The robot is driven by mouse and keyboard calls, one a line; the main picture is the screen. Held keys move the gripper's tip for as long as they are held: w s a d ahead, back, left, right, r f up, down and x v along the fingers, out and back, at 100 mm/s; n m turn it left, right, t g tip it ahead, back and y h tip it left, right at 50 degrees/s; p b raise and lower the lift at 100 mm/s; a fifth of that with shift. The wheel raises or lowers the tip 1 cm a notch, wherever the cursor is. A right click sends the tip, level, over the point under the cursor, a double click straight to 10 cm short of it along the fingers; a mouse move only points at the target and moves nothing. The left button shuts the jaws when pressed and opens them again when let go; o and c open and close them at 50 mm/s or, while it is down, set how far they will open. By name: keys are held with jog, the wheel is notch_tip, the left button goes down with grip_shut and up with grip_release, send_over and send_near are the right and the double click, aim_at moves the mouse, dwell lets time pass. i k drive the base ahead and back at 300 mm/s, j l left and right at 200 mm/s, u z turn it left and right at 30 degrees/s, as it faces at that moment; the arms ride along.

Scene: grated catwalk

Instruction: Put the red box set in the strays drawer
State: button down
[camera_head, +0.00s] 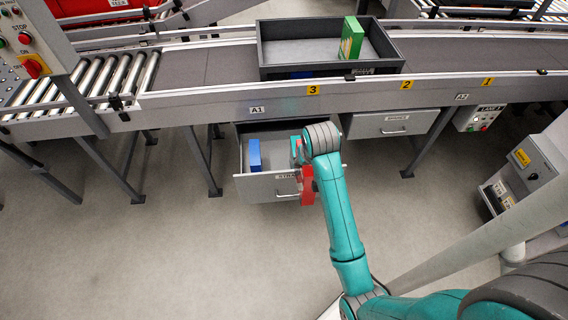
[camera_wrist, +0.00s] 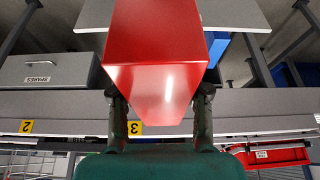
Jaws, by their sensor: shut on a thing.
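My gripper (camera_wrist: 158,93) is shut on the red box set (camera_wrist: 158,45), with one finger on each side of it. In the head view the red box set (camera_head: 307,188) shows at the right end of the open drawer's front, partly behind my arm. The strays drawer (camera_head: 262,188) is pulled out under the conveyor, its label partly hidden. A blue box (camera_head: 254,154) stands inside at the left. My wrist covers the drawer's right part, and I cannot tell whether the red box set touches the drawer front.
A closed drawer labelled spares (camera_head: 385,125) is to the right. Above, a grey tray (camera_head: 330,72) on the conveyor (camera_head: 200,75) holds a green box (camera_head: 351,38). Conveyor legs (camera_head: 202,160) stand left of the open drawer. The floor in front is clear.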

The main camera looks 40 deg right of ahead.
aim_at(279, 165)
jog(key=i+l, duration=0.2)
jog(key=i, duration=0.25)
jog(key=i+l, duration=0.2)
jog(key=i, duration=0.25)
